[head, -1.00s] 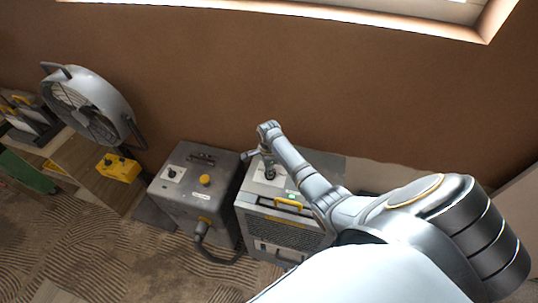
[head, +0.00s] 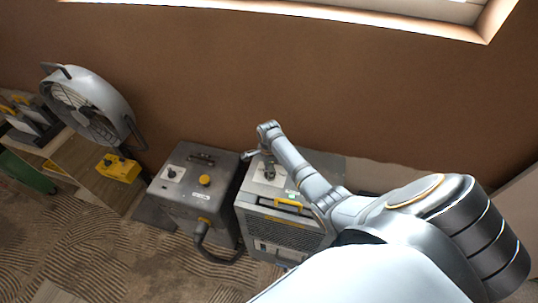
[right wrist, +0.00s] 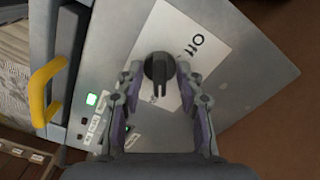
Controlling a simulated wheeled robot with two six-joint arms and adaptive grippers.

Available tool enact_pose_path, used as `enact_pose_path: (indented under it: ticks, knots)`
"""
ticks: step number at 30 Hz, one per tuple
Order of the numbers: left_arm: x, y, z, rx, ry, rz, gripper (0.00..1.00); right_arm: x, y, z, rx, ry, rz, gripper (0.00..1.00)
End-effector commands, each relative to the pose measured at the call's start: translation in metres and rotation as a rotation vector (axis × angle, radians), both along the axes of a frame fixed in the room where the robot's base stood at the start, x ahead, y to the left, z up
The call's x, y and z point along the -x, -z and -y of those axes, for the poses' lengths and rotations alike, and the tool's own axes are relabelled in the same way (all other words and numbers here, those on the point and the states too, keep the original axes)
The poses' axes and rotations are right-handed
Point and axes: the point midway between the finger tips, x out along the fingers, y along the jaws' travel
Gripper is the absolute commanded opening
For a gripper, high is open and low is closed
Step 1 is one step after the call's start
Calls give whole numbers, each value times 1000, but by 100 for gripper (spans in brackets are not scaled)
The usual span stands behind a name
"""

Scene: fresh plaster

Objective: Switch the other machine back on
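A light grey machine (head: 285,229) with a yellow handle stands by the wall. My right gripper (right wrist: 159,75) is open, with one finger on each side of the knob; small gaps show between fingers and knob. In the head view, my right gripper (head: 262,158) is over the machine's top, partly hidden by its arm. My left gripper is not in view.
A darker grey machine (head: 190,205) with a yellow button and a hose stands close on the left. Farther left are a drum fan (head: 88,105) and a yellow box (head: 118,168) on a wooden surface. The wall (head: 230,70) rises close behind. Patterned floor is open in front.

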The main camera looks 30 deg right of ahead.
Motion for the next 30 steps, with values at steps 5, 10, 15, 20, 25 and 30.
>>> enact_pose_path:
  ticks: [5,10,15,20,25,30]
  knots:
    - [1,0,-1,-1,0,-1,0,-1,-20,1,1,0,4,37]
    - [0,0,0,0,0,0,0,-1,-62,1,2,-1,5,37]
    - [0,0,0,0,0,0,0,-1,-98,0,1,0,3,37]
    - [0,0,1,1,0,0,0,0,-116,1,0,0,1,37]
    - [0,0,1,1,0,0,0,0,-120,0,0,0,0,37]
    - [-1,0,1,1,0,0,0,0,-120,0,0,0,0,37]
